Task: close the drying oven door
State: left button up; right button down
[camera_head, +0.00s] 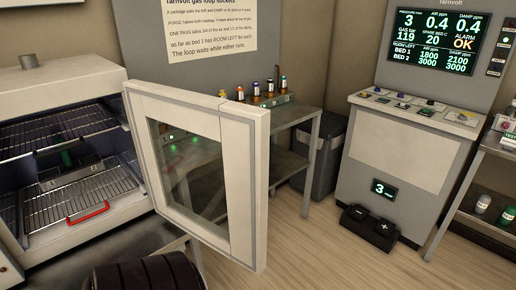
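The drying oven (105,72) stands at the left, a white cabinet with its front open. Its door (237,130) is a pale panel with a dark window (190,172). The door stands wide open, swung out from the oven's right side toward the middle of the view. Inside the oven are wire racks (55,133). Neither of my grippers is in view.
A grey side table (312,125) with small bottles (256,90) stands behind the door, beside a dark bin (326,160). A control console (400,150) and a shelf (487,165) are at the right. Wooden floor (345,258) is clear right of the door, before the black pedal (370,228).

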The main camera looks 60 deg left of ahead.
aim_at(243, 130)
jog(key=i+u, duration=0.35)
jog(key=i+l+u, duration=0.1)
jog(key=i+u, duration=0.25)
jog(key=i+l+u, duration=0.2)
jog(key=u, duration=0.15)
jog(key=i+u, duration=0.15)
jog(key=u, duration=0.25)
jog(key=i+u, duration=0.15)
jog(key=u, duration=0.3)
jog(key=i+l+u, duration=0.1)
jog(key=u, duration=0.3)
jog(key=i+l+u, duration=0.1)
jog(key=u, duration=0.35)
jog(key=i+l+u, duration=0.1)
jog(key=u, duration=0.3)
jog(key=i+l+u, duration=0.15)
jog(key=u, duration=0.25)
jog(key=i+l+u, duration=0.2)
jog(key=u, duration=0.2)
jog(key=i+l+u, duration=0.1)
jog(key=l+u, duration=0.3)
